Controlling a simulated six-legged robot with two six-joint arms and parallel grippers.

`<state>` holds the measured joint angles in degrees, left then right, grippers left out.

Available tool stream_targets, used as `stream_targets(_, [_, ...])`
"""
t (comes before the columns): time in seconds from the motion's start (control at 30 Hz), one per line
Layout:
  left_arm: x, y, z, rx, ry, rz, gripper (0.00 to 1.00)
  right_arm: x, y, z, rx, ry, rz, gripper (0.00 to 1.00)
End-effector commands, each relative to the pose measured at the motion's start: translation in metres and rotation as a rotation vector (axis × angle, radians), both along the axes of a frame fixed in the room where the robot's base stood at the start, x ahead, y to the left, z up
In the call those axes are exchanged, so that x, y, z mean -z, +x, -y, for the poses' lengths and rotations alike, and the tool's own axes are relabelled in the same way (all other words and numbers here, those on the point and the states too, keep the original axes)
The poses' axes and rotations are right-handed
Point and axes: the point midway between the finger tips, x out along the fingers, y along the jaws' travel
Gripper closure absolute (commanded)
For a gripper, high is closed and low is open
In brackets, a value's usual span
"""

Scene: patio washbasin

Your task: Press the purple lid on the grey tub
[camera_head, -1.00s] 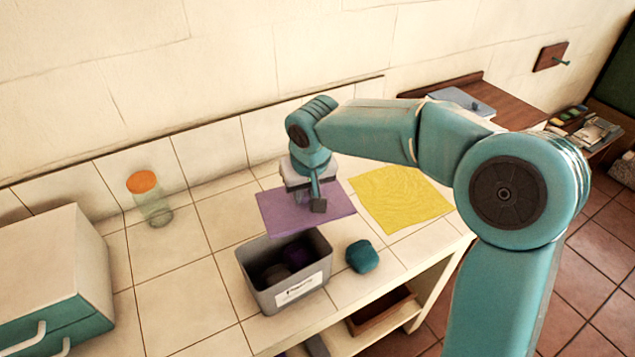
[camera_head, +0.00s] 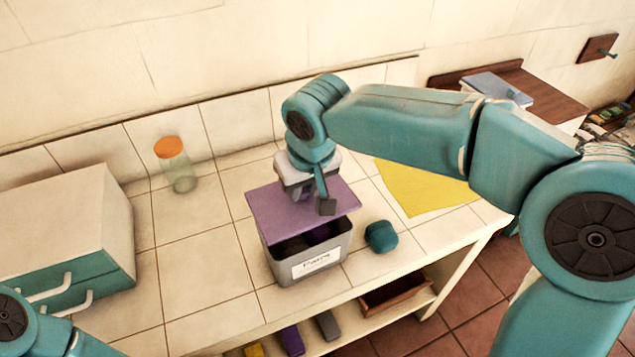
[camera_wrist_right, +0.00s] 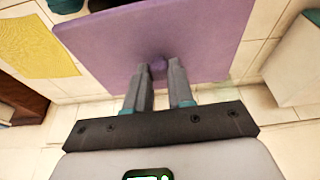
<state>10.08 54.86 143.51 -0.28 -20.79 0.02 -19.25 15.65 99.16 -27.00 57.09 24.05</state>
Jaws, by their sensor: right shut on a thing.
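The purple lid (camera_head: 275,212) is a flat square plate with a small knob that shows in the wrist view (camera_wrist_right: 160,63). My right gripper (camera_head: 318,203) is shut on this knob, its fingers (camera_wrist_right: 160,82) either side of it. The lid hangs over the back part of the grey tub (camera_head: 282,268). The front of the tub's opening shows below the lid's front edge, with dark contents inside. The tub has a white label on its front. Whether lid and rim touch is unclear. My left gripper is out of view; only part of that arm shows at lower left.
A teal lump (camera_head: 381,236) stands just right of the tub. A yellow cloth (camera_head: 425,190) lies at the right. A jar with an orange lid (camera_head: 176,168) stands back left, and a white and teal drawer box (camera_head: 70,230) at left. Tiles between box and tub are clear.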

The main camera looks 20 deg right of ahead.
Motion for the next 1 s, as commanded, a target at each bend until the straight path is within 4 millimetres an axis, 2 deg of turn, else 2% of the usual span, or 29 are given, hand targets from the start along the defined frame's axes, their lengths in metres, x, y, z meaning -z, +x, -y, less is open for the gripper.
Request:
stream_targets(0.17, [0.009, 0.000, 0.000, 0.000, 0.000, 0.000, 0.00, 0.011, 0.000, 0.000, 0.000, 0.000, -0.001, 1.00])
stream_targets(0.6, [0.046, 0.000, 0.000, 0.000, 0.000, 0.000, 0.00, 0.056, -0.001, 0.002, 0.004, 0.000, 0.000, 1.00])
stream_targets(1.0, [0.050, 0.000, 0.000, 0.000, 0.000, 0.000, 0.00, 0.061, -0.001, 0.002, 0.005, 0.000, -0.001, 1.00])
